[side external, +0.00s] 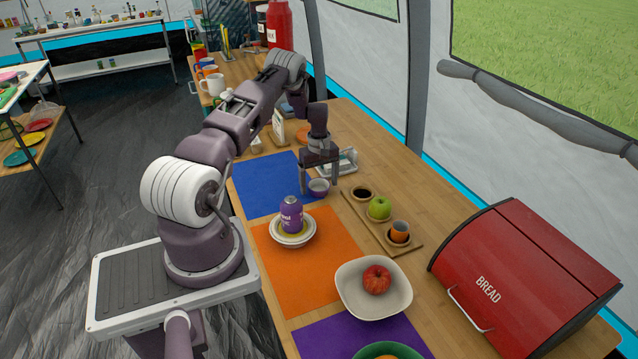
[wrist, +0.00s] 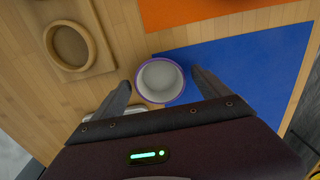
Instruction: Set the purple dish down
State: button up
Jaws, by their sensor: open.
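The purple dish (side external: 318,187) is a small bowl with a pale inside and a purple rim. It also shows in the wrist view (wrist: 160,82), where it is upright and overlaps the edge of the blue mat (wrist: 232,75) and the bare wood. My gripper (side external: 320,184) points down over it. In the wrist view my gripper (wrist: 161,78) is open, with one finger on each side of the dish. I cannot tell whether a finger touches it. The blue mat (side external: 265,185) lies left of the dish in the side view.
A red bread box (side external: 525,272) stands right. Bare blue mat is free.

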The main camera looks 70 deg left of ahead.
notch_tip(320, 180, up, 11)
jog(key=w+d+r+m+t, duration=0.2)
jog(key=d+r+m, duration=0.5)
jog(key=d+r, duration=1.45)
jog(key=s+d+r+m+t, duration=0.1)
jog(key=s+d+r+m, duration=0.35)
jog(key=s+d, duration=0.3)
jog(key=s+d+r+m+t, duration=0.25)
jog(key=s+d+r, duration=0.25)
jog(key=s+d, duration=0.25)
jog(key=s+d+f+m, duration=0.2)
jog(key=s+d+m, duration=0.2)
jog(key=s, duration=0.4)
jog(key=shift+s+f, duration=0.2)
jog(key=shift+f, duration=0.1)
